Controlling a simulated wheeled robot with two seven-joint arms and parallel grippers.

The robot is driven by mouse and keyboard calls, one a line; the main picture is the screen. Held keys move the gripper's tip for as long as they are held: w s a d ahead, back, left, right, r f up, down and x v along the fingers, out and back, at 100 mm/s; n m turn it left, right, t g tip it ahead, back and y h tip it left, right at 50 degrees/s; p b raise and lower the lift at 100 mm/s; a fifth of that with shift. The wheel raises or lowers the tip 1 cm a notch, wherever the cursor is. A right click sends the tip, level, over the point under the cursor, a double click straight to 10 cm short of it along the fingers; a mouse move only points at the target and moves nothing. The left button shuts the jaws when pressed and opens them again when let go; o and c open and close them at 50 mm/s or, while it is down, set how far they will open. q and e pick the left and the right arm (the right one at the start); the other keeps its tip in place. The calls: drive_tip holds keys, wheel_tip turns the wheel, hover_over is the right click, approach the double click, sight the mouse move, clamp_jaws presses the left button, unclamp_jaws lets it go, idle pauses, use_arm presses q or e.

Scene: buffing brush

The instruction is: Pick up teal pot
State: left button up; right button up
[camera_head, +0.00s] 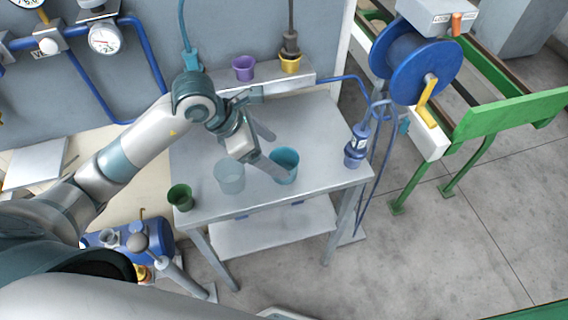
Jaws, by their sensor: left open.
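The teal pot (286,156) stands upright on the grey metal table, right of a clear, pale cup (229,177). My left gripper (279,157) is open above the table at the pot. Whether a finger touches the pot I cannot tell. My right gripper is not in view.
A green pot (180,197) stands at the table's left front corner. Purple (244,68) and yellow (290,63) pots sit on the back ledge. The table (325,125) is bare behind the teal pot.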

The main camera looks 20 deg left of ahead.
sight(284, 160)
use_arm(q)
drive_tip(key=shift+d+f, duration=0.1)
drive_tip(key=shift+f, duration=0.05)
drive_tip(key=shift+w, duration=0.1)
drive_tip(key=shift+w+d+f+p, duration=0.1)
drive_tip(key=shift+d+f+p, duration=0.15)
drive_tip(key=shift+f+p, duration=0.2)
drive_tip(key=p+x, duration=0.1)
drive_tip(key=x, duration=0.1)
drive_tip(key=shift+w+d+f+p, duration=0.15)
drive_tip(key=shift+f+p, duration=0.2)
drive_tip(key=shift+w+d+f, duration=0.2)
drive_tip(key=shift+d+f, duration=0.05)
drive_tip(key=shift+f, duration=0.35)
drive_tip(key=c, duration=1.1)
